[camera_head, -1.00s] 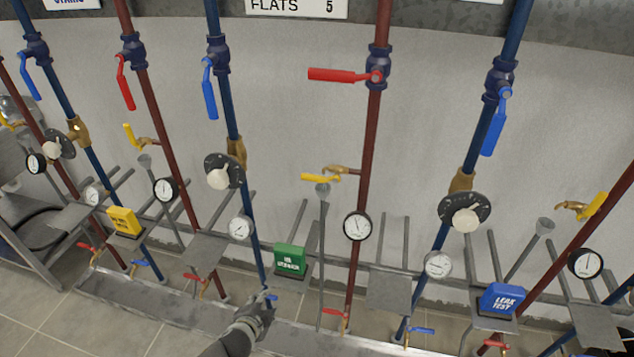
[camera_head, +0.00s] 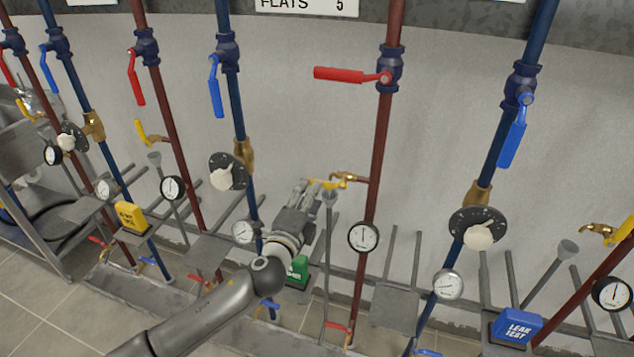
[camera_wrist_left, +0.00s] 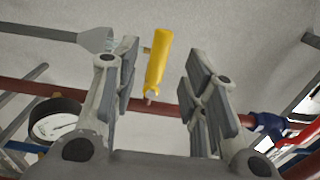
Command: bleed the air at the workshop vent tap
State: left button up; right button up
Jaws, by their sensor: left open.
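A vent tap with a brass body (camera_head: 348,177) and a yellow lever (camera_head: 326,185) branches left from the middle red pipe (camera_head: 380,150). Its lever points left, about level, above a grey funnel (camera_head: 329,194). My left gripper (camera_head: 312,188) is at the lever's free end, its fingers partly covering it. In the left wrist view, the yellow lever (camera_wrist_left: 159,58) shows between the two open fingers, with a gap on each side. The funnel (camera_wrist_left: 97,38) is beyond the left finger. The sign above reads FLATS 5; no workshop label is legible. My right gripper is out of view.
Other yellow vent levers are at the left (camera_head: 141,131) and right (camera_head: 619,232). A pressure gauge (camera_head: 363,237) is on the middle red pipe, below the tap. A green block (camera_head: 298,268) is partly behind my arm. A red valve lever (camera_head: 338,74) points left above.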

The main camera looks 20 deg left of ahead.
aim_at(326, 184)
pick_arm(q)
jog(key=shift+w+d, duration=0.15)
jog(key=shift+w, duration=2.75)
jog(key=shift+c, duration=0.5)
grip_shut()
